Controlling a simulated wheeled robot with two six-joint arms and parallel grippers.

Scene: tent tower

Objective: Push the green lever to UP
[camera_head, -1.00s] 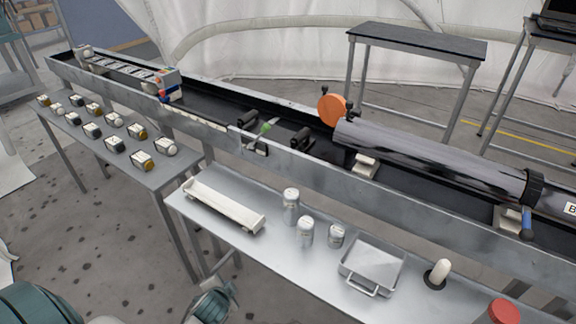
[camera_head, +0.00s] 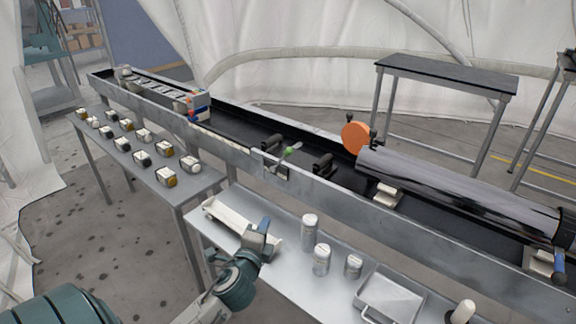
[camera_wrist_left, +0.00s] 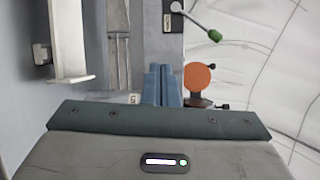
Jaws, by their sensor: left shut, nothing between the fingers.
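The green-tipped lever (camera_head: 289,152) stands at the front wall of the long metal trough, left of the orange disc. Its thin rod slants up to the right to the green knob. In the left wrist view the green knob (camera_wrist_left: 215,36) is at the upper right, beyond the fingers, with its rod coming from a small dark plate. My left gripper (camera_head: 265,226) is shut and empty, above the steel table by the white tray, in front of and below the lever, not touching it. It also shows in the left wrist view (camera_wrist_left: 162,84). My right gripper is out of view.
The trough wall (camera_head: 335,192) runs across the view. An orange disc (camera_head: 355,138) and a grey cylinder (camera_head: 450,185) lie to the right. The white tray (camera_head: 222,215), several canisters (camera_head: 321,259) and a metal pan (camera_head: 390,295) stand on the steel table.

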